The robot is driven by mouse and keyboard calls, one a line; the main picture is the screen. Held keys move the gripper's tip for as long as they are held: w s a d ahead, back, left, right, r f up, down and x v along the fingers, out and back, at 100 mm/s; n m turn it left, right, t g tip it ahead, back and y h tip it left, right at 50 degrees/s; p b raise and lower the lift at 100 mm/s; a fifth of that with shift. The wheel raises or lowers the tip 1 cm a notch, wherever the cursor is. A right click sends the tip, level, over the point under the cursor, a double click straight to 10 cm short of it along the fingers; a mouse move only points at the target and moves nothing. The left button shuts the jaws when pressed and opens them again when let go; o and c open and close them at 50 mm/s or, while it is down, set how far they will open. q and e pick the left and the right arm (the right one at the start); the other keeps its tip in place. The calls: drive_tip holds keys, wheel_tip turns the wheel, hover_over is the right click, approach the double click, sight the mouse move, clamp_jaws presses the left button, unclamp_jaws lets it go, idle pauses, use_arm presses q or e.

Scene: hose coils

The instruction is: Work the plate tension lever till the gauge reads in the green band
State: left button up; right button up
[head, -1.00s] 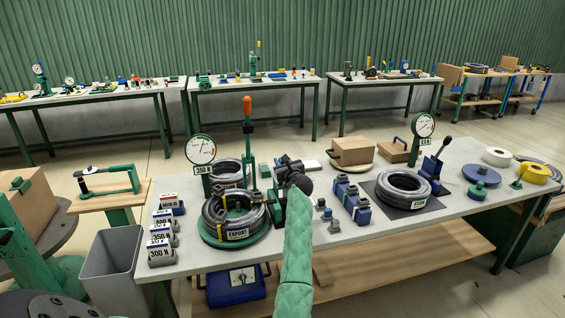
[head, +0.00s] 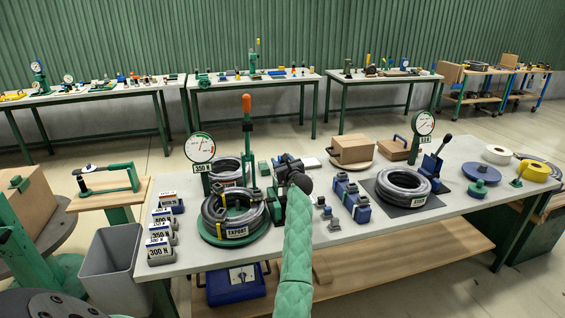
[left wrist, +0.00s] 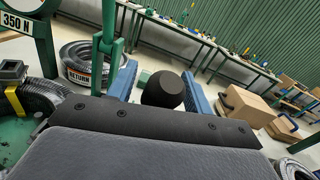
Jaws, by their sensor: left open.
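The tension lever (head: 248,140) is a green upright bar with an orange grip, standing behind the round green plate (head: 207,236). A hose coil labelled EXPORT (head: 236,232) lies on that plate. The gauge (head: 200,148), marked 350 N, stands left of the lever; its needle is too small to read against the band. My left gripper (head: 287,161) is to the right of the lever, apart from it. In the left wrist view its blue jaws (left wrist: 160,80) are spread, with a black round part between them. The lever's green bar (left wrist: 109,25) shows left of them. My right gripper is out of view.
A coil labelled RETURN (left wrist: 80,72) lies behind the lever. Blue blocks (head: 350,196) stand right of my arm. A second gauge (head: 424,123), a blue lever (head: 433,163) and another coil (head: 404,187) stand farther right.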

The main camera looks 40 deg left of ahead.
use_arm(q)
drive_tip(key=shift+s+d+f, duration=0.1)
drive_tip(key=shift+s+d, duration=0.25)
drive_tip(key=shift+d, duration=0.15)
drive_tip(key=b+v, duration=0.2)
drive_tip(key=v, duration=0.4)
drive_tip(key=shift+d+b, duration=0.15)
drive_tip(key=shift+b, duration=0.15)
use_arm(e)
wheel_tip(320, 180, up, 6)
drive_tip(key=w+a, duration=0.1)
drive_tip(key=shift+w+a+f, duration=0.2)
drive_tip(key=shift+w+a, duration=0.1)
use_arm(q)
drive_tip(key=shift+s, duration=0.1)
